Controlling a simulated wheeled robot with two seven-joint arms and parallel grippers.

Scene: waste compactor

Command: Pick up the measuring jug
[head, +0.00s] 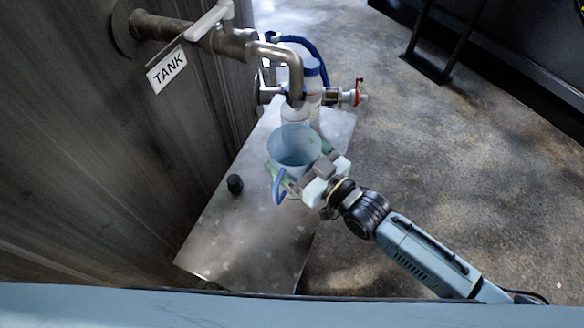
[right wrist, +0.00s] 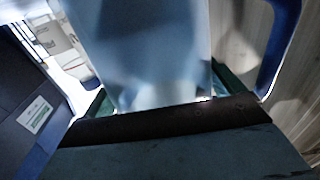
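The measuring jug (head: 293,146) is a translucent light-blue vessel with a blue handle (head: 279,190). It is under the tap, over the metal table; its base is hidden, so I cannot tell whether it touches the table. My right gripper (head: 300,162) reaches in from the lower right, its green fingers one on each side of the jug. In the right wrist view the jug (right wrist: 155,50) fills the space between the fingers (right wrist: 165,85), with the handle at the upper right. The fingers look close against its sides, but I cannot tell whether they press on it. My left gripper is not in view.
A metal tap pipe (head: 293,62) hangs over the jug, from the wall marked TANK (head: 167,69). A whitish bottle (head: 313,75) with a blue cap and a red-handled valve (head: 358,92) are behind. A black cap (head: 235,184) lies on the metal table (head: 250,235), whose front is clear.

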